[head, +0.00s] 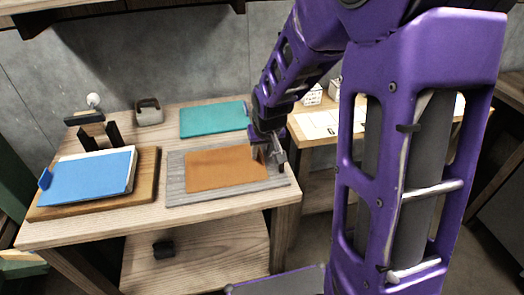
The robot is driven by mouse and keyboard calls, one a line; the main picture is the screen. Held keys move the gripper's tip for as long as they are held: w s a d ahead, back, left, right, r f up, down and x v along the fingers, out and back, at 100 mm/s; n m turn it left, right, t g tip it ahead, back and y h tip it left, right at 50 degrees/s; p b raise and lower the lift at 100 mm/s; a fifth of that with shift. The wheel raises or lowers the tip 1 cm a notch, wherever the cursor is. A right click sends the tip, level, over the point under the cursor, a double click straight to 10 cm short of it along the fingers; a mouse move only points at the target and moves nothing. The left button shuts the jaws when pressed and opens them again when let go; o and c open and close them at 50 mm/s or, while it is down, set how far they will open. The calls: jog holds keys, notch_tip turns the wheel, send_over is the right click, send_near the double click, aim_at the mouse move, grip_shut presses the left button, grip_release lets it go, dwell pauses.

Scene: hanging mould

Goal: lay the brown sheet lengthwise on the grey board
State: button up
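The brown sheet (222,170) lies over the grey board (183,197) on the wooden table, its long side running along the board's long side. Grey board shows around it on the sides that I can see. My gripper (272,165) is at the sheet's right end, above the right part of the board. The fingers are small and partly hidden by the wrist, so I cannot tell whether they are open or shut, or whether they touch the sheet.
A blue book-like block (88,177) lies on a brown board (148,176) at the left. A teal sheet (213,119) lies behind the grey board. A small container (149,113) and a dark stand (98,135) are at the back left. A second table (318,138) stands at the right.

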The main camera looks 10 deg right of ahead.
jog(key=shift+r, duration=0.1)
jog(key=shift+r, duration=0.2)
jog(key=p+v, duration=0.3)
jog(key=v, duration=0.8)
jog(key=shift+s+r, duration=0.25)
jog(key=shift+r, duration=0.05)
